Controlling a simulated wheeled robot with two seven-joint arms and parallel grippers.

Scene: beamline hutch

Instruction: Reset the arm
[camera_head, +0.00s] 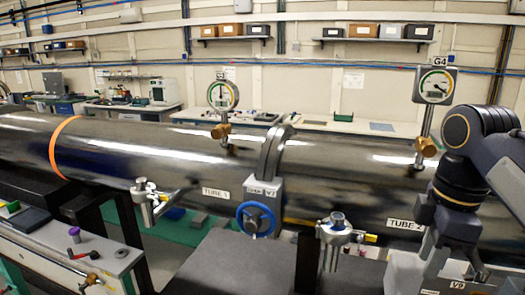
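My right arm comes in from the right edge, dark with tan rings, bent downward in front of the pipe. Its gripper (455,264) points down at the lower right, near a part marked V9 (458,285). Its fingers look spread apart, with nothing seen between them; the tips are partly lost against the grey fittings behind. My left arm and gripper are not in view.
A long shiny dark pipe (330,165) crosses the view, marked TUBE 1 and TUBE 2. A flange valve with a blue handwheel (256,219), metal side valves (338,232), and gauges G3 (222,95) and G4 (435,87) stick out. A bench (62,262) stands lower left.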

